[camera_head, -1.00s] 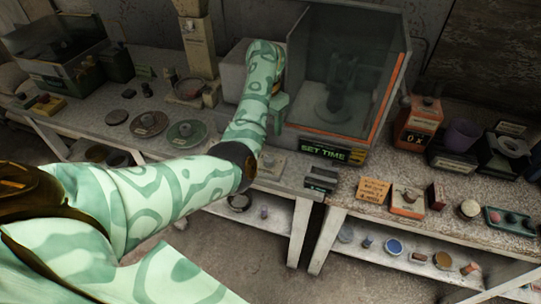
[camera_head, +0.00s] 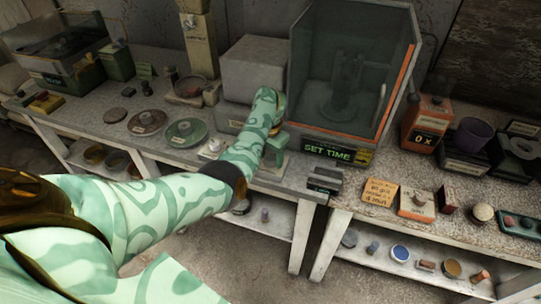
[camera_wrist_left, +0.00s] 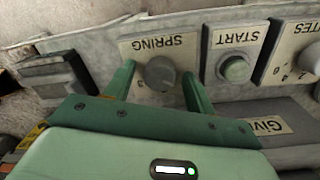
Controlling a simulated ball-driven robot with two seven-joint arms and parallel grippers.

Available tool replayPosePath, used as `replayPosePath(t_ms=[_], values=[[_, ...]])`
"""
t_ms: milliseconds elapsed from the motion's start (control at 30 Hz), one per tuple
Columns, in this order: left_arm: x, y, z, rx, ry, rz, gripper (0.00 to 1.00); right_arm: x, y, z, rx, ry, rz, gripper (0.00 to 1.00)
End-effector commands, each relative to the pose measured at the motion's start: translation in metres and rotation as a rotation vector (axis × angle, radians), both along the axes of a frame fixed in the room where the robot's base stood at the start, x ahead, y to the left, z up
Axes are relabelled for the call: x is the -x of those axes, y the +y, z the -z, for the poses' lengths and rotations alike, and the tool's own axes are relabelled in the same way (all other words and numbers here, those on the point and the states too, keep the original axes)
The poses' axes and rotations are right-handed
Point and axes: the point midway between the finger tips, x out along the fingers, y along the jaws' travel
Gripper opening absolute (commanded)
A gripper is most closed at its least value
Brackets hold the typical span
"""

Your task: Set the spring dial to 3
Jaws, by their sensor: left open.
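The spring dial (camera_wrist_left: 160,73) is a round grey knob on a pale plate labelled SPRING, upside down in the left wrist view. My left gripper (camera_wrist_left: 158,77) is open, with one green finger on each side of the knob. Whether the fingers touch it I cannot tell, nor can I read the dial's setting. In the head view my left gripper (camera_head: 276,152) is low at the bench front, left of the SET TIME machine (camera_head: 345,80), and the spring dial is not clearly visible there. My right gripper is not in view.
Beside the dial are a START button (camera_wrist_left: 236,68) and a MINUTES dial (camera_wrist_left: 311,58). A dark block (camera_head: 325,180) sits right of the gripper on the bench.

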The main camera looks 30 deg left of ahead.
Motion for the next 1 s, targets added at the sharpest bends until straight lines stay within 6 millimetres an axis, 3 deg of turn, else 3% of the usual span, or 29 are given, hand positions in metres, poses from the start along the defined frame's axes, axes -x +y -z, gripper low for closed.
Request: replayPosePath(t_ms=[33, 167, 567, 1000], values=[[0.000, 0.000, 0.000, 0.000, 0.000, 0.000, 0.47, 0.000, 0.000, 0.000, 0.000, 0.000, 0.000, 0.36], [0.000, 0.000, 0.000, 0.000, 0.000, 0.000, 0.10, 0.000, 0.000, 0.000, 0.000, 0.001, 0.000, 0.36], [-0.001, -0.001, 0.001, 0.002, -0.001, 0.048, 0.10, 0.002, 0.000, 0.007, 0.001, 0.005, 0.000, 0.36], [0.000, -0.001, 0.002, 0.004, 0.000, 0.379, 0.10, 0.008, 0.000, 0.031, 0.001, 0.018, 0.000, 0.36]])
